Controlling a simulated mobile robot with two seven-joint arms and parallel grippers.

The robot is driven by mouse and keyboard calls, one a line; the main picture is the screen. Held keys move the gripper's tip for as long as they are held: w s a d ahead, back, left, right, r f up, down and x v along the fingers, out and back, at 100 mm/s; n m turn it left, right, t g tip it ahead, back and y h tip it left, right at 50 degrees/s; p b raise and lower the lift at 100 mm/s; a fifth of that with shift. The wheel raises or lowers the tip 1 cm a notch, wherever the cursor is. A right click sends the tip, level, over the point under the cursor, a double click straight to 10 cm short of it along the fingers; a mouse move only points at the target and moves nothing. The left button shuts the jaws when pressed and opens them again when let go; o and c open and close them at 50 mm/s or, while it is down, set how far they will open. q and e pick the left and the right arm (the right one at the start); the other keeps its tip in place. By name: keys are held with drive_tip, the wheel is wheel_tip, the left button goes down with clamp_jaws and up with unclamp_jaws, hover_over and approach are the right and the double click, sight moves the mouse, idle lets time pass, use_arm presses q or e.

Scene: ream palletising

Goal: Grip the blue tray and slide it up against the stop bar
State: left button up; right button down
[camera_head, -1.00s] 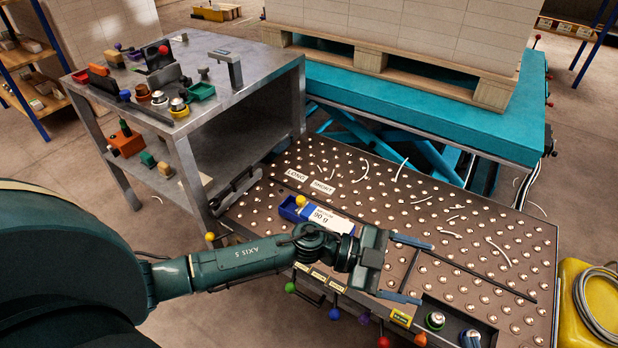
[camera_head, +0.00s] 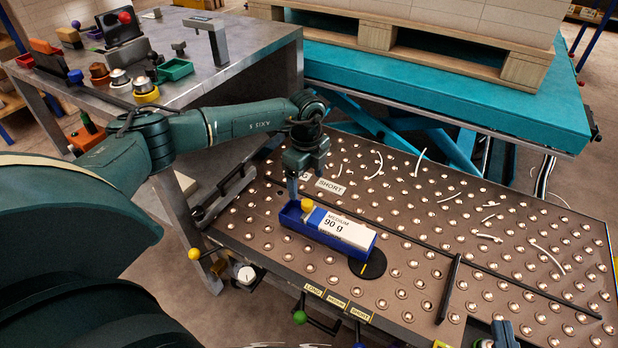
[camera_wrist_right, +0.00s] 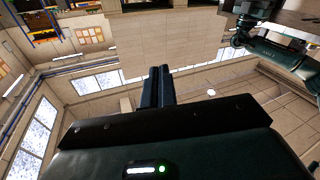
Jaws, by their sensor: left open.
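The blue tray (camera_head: 325,243) lies on the ball-studded table, holding a white block labelled "MEDIUM 90 g" (camera_head: 347,230) and a yellow knob (camera_head: 308,205) at its left end. My left gripper (camera_head: 293,194) is open and points down at the tray's left end, by the knob. Its far finger is mostly hidden, and I cannot tell whether it touches the tray. A short black bar (camera_head: 449,289), apparently the stop bar, lies across the table to the right, apart from the tray. My right gripper (camera_wrist_right: 157,88) shows in the right wrist view, its fingers together and empty.
A black disc (camera_head: 367,263) lies at the tray's right end. A long dark rail (camera_head: 420,240) runs behind the tray. White strips (camera_head: 548,258) are scattered at the back and right. A grey bench (camera_head: 235,60) stands left, a turquoise lift table (camera_head: 450,95) behind.

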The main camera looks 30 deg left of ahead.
sight(308, 212)
use_arm(q)
wheel_tip(308, 212, down, 12)
drive_tip(key=b, duration=0.4)
drive_tip(key=shift+s+d+r, duration=0.1)
drive_tip(key=shift+r, duration=0.1)
drive_tip(key=shift+f+b, duration=0.4)
drive_tip(key=shift+f, duration=0.2)
use_arm(e)
drive_tip(key=shift+a+t+y, duration=0.4)
drive_tip(key=shift+a+y, duration=0.15)
drive_tip(key=shift+y, duration=0.25)
drive_tip(key=shift+r, duration=0.1)
use_arm(q)
drive_tip(key=c, duration=0.9)
drive_tip(key=shift+r, duration=0.15)
drive_tip(key=shift+c, duration=0.6)
use_arm(e)
drive_tip(key=shift+w+r, duration=0.1)
use_arm(q)
drive_tip(key=shift+p, duration=0.45)
use_arm(e)
drive_tip(key=shift+r, duration=0.35)
